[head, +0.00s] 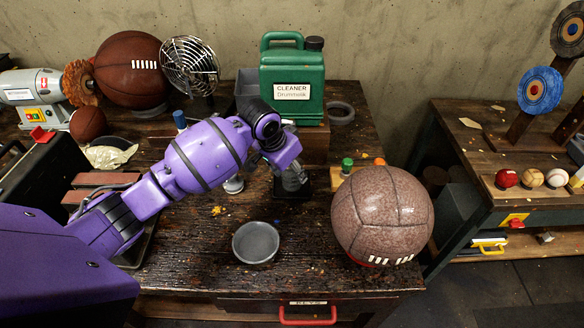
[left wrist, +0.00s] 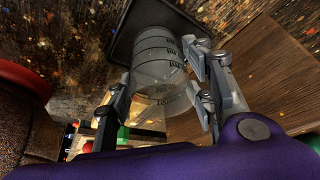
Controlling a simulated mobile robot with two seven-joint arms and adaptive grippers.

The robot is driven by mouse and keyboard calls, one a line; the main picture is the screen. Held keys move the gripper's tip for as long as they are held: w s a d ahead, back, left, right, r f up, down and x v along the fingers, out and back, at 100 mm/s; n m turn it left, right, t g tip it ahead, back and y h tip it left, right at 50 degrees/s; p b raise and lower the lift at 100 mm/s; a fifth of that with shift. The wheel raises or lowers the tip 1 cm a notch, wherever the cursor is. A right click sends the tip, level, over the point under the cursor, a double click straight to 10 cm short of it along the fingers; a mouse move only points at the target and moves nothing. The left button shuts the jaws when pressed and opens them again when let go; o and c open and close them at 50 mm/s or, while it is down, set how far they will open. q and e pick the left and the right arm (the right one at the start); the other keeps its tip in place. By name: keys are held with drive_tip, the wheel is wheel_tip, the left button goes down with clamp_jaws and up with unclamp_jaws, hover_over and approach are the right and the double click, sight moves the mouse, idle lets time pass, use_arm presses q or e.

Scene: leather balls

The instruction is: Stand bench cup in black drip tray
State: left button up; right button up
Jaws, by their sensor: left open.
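The bench cup (left wrist: 158,62) is a clear cup with dark measuring marks. In the left wrist view its far end is over the black drip tray (left wrist: 124,45), and it appears to stand in it. The tray also shows in the head view (head: 281,192), on the bench behind the grey bowl. My left gripper (head: 293,180) points down over the tray. In the left wrist view the gripper (left wrist: 165,103) is open, with its fingers on either side of the cup. Contact with the cup cannot be told. In the head view the gripper mostly hides the cup. My right gripper is not in view.
A grey bowl (head: 256,243) stands in front of the tray, and a large brown leather ball (head: 383,215) is to the right. A green cleaner can (head: 292,82) stands behind on a wooden block. Small bottles with green and orange caps (head: 347,165) are right of the tray.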

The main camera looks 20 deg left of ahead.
use_arm(q)
drive_tip(key=shift+o, duration=1.2)
drive_tip(key=shift+w, duration=0.1)
drive_tip(key=shift+r, duration=0.15)
drive_tip(key=v, duration=1.2)
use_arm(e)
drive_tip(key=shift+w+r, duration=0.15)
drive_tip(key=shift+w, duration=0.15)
